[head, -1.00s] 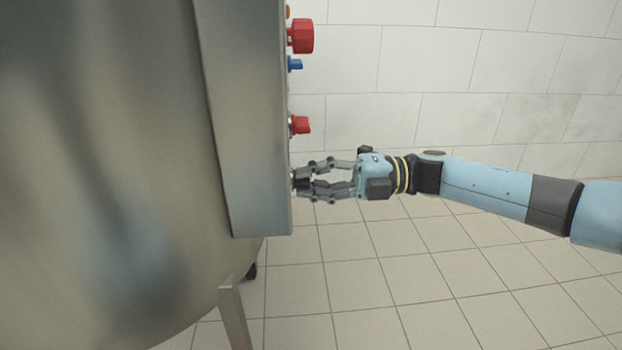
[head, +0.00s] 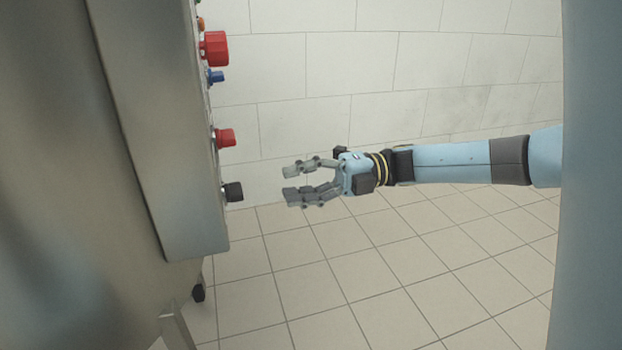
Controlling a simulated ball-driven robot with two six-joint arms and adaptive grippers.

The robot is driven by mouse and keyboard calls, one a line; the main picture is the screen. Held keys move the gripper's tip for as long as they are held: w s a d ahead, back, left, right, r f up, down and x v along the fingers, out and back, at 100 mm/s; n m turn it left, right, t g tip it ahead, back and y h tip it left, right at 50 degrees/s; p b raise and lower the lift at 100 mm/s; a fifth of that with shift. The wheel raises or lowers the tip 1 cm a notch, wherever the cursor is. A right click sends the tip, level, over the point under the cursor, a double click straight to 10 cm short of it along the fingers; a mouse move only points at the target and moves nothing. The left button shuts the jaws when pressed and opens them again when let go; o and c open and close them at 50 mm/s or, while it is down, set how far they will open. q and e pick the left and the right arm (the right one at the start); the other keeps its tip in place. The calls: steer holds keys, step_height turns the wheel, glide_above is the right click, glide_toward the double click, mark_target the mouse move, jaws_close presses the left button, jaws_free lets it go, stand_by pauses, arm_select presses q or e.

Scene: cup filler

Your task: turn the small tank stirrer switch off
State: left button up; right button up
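A black knob (head: 233,191) sticks out from the right face of the metal control box (head: 165,130), the lowest of the controls there. I cannot read any label, so I cannot tell which control is the stirrer switch. My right gripper (head: 291,184) is open and empty. Its fingertips point left at the black knob, with a clear gap between them. My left gripper is not in view.
Above the black knob on the same face are a red knob (head: 225,138), a small blue knob (head: 216,77) and a large red button (head: 214,48). The big metal tank (head: 60,200) fills the left. Tiled floor (head: 330,290) lies open below my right arm.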

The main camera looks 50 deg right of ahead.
steer(key=shift+v, duration=1.5)
